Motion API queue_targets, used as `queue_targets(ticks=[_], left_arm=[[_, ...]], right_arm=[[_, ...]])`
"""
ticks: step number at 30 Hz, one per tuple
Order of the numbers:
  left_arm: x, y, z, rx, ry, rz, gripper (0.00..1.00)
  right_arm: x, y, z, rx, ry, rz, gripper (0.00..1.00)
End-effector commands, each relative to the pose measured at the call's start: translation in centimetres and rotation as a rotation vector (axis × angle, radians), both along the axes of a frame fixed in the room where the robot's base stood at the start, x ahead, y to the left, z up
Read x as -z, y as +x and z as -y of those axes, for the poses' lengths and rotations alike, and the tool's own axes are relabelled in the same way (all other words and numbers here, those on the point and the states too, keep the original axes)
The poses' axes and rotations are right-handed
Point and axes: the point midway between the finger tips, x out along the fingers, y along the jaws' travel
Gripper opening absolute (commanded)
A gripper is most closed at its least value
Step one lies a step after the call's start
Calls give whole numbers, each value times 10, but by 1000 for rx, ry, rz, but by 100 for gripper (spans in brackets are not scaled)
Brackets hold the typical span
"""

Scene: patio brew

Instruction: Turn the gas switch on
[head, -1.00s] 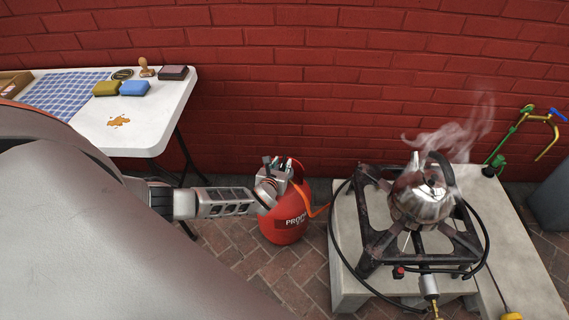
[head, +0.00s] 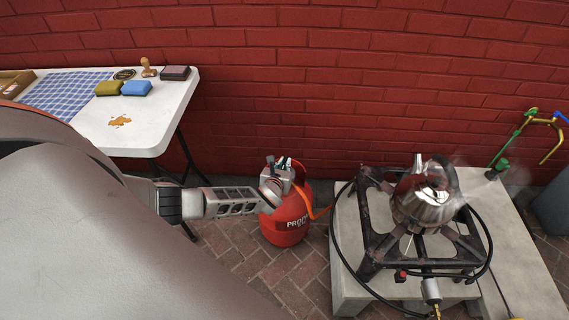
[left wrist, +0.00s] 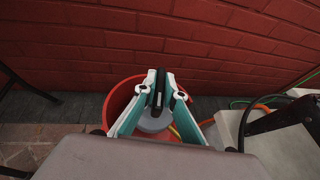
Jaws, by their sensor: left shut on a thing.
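A red propane tank (head: 287,220) stands on the brick floor left of the stove, with an orange hose at its top. My left gripper (head: 277,165) is over the top of the tank. In the left wrist view, my left gripper (left wrist: 161,78) has its fingers close together around a narrow dark piece (left wrist: 160,88), which looks like the gas switch. A round grey part (left wrist: 155,122) sits just below it, inside the tank's red collar (left wrist: 118,98). The fingers hide most of the switch, so its on or off position cannot be told. My right gripper is not in view.
A steaming metal kettle (head: 420,203) stands on a dark stove (head: 372,245) on a pale slab (head: 349,290), with a black hose around it. A white table (head: 150,128) with sponges and stamp things is at the left. A red brick wall (head: 330,90) is close behind.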

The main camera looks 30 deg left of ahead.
Motion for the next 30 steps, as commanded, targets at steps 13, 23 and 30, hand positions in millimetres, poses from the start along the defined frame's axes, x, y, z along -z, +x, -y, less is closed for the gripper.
queue_targets(ticks=[13, 23, 30], left_arm=[[5, -1, 4, -320, -5, -6, 0], [11, -3, 4, -622, -1, -14, 0], [11, -3, 3, -792, 3, -14, 0]], right_arm=[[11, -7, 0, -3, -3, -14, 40], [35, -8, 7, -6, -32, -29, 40], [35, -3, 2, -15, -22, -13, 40]])
